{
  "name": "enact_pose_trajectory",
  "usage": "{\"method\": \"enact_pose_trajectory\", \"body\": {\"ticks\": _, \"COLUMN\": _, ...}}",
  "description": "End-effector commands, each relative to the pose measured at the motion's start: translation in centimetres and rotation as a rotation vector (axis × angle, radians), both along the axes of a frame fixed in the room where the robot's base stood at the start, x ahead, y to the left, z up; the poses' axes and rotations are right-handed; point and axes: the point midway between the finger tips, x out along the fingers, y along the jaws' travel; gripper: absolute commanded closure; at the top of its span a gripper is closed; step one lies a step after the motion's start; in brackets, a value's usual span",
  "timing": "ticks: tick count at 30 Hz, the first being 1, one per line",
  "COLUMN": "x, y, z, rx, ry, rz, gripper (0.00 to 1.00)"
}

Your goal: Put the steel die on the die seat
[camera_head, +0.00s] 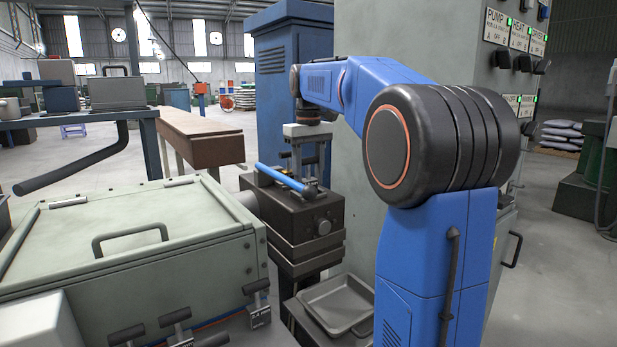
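My gripper (308,178) points down over the top of a dark block-shaped machine (322,222) at the middle of the view. Its two grey fingers stand apart. Their tips are small and close to a dark rounded part on the machine top, and I cannot tell whether anything is held between them. A blue bar (284,178) lies slantwise across the machine top, just left of and in front of the fingers. I cannot clearly make out the steel die or the die seat at this size.
A pale green lidded box (135,238) with a handle fills the lower left, with several dark-handled levers along its front. An empty metal tray (340,303) lies low in front of the machine. A grey cabinet (385,30) stands close behind my arm.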

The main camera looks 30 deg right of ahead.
Motion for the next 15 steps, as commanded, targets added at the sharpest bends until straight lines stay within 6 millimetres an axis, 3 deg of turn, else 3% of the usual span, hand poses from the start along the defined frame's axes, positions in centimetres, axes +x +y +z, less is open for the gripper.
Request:
{"method": "enact_pose_trajectory", "body": {"ticks": 11, "x": -0.01, "y": 0.01, "z": -0.22, "rx": 0.000, "ry": -0.001, "rz": 0.000, "gripper": 0.97}}
{"method": "enact_pose_trajectory", "body": {"ticks": 12, "x": 0.00, "y": 0.00, "z": -0.26, "rx": 0.000, "ry": 0.000, "rz": 0.000, "gripper": 0.48}}
{"method": "enact_pose_trajectory", "body": {"ticks": 14, "x": 0.00, "y": 0.00, "z": -0.25, "rx": 0.000, "ry": 0.000, "rz": 0.000, "gripper": 0.36}}
{"method": "enact_pose_trajectory", "body": {"ticks": 15, "x": 0.00, "y": 0.00, "z": -0.25, "rx": 0.000, "ry": 0.000, "rz": 0.000, "gripper": 0.36}}
